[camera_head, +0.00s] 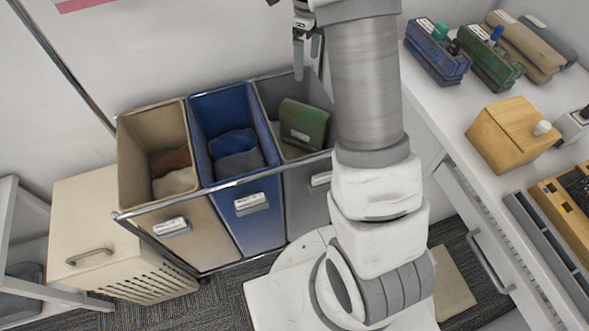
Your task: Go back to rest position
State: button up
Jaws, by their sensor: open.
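My gripper (307,45) is at the top of the head view, above the back of the grey bin. Its fingers point down and look empty, with a gap between them. My arm rises through the middle of the view and hides part of the scene behind it. A green pouch (303,124) with a white label lies tilted inside the grey bin (307,205), below my gripper and apart from it.
Beside the grey bin stand a blue bin (262,218) and a beige bin (203,245), both holding cloth-like items. A lidded cream hamper (92,215) is at left. The right-hand desk (440,110) carries several pouches and a wooden box (500,140).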

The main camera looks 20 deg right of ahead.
jog(key=shift+r, duration=1.45)
